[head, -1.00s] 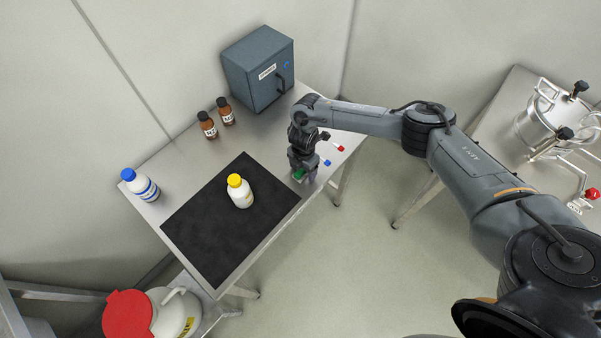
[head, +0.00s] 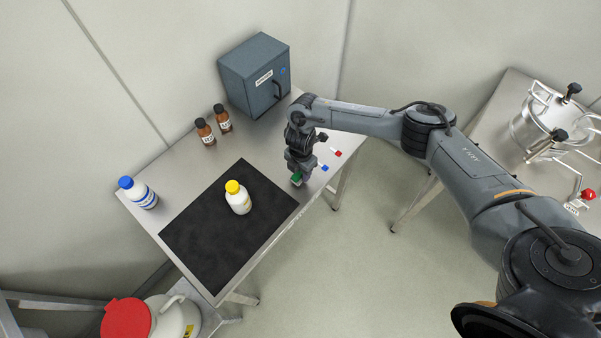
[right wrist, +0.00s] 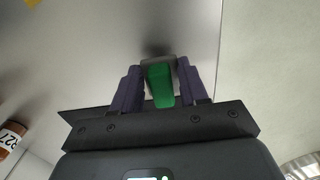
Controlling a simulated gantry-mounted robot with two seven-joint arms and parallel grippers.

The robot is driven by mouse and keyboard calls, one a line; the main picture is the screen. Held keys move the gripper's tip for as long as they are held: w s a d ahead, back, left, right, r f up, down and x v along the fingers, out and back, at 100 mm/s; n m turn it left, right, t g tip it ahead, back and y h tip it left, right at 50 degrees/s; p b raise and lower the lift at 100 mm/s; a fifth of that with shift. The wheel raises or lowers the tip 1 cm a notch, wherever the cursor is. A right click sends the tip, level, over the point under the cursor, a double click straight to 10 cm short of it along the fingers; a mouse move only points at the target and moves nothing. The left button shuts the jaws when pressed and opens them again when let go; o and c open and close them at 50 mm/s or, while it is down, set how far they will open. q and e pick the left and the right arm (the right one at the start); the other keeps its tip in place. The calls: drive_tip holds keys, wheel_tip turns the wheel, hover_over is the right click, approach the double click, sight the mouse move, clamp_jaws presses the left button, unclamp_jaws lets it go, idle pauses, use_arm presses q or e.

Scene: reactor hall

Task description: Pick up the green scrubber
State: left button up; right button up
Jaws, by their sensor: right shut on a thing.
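The green scrubber (right wrist: 160,86) sits between the two dark fingers of my right gripper (right wrist: 158,84) in the right wrist view. The fingers are shut on it from both sides. In the head view the scrubber (head: 296,177) shows as a small green patch under my right gripper (head: 297,175), at the right edge of the steel table near the black mat. Most of it is hidden by the fingers. I cannot tell whether it touches the table. My left gripper is not in view.
A black mat (head: 200,250) carries a yellow-capped white bottle (head: 238,199). A blue-capped bottle (head: 140,193), two brown bottles (head: 213,126) and a grey cabinet (head: 256,75) stand on the table. Small blue (head: 324,168) and red (head: 337,153) items lie right of the gripper.

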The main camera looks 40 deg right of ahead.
wheel_tip(320, 180, up, 2)
drive_tip(key=shift+w+r, duration=0.1)
drive_tip(key=s+d+r, duration=0.6)
drive_tip(key=d, duration=0.3)
drive_tip(key=shift+s+d+r+p, duration=0.3)
drive_tip(key=shift+s+r+p, duration=0.05)
drive_tip(key=shift+s, duration=0.05)
